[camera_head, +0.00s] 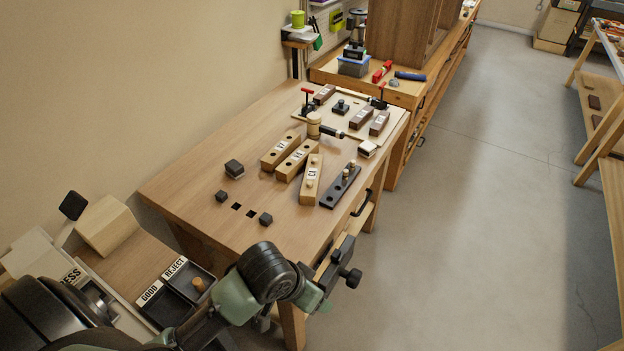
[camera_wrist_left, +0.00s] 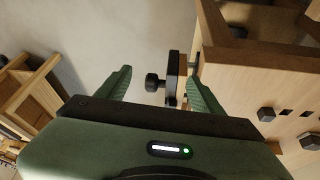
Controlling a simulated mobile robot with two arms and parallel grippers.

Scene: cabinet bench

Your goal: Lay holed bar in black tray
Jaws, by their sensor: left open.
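Three pale wooden bars with dark holes and white labels lie side by side on the bench: a left bar (camera_head: 280,150), a middle bar (camera_head: 297,160) and a right bar (camera_head: 311,180). A black bar-shaped piece (camera_head: 341,186) with holes and light pegs lies to their right. Two small black trays, marked GOOD (camera_head: 165,307) and REJECT (camera_head: 190,281), sit at the lower left; a wooden peg is in the REJECT one. My left gripper (camera_head: 318,298) is low beside the bench's front edge, away from the bars. Its fingers (camera_wrist_left: 160,90) are open and empty in the left wrist view.
A black vise (camera_head: 341,265) with a knob sticks out of the bench front near my left gripper; its knob shows between the fingers in the wrist view (camera_wrist_left: 155,83).

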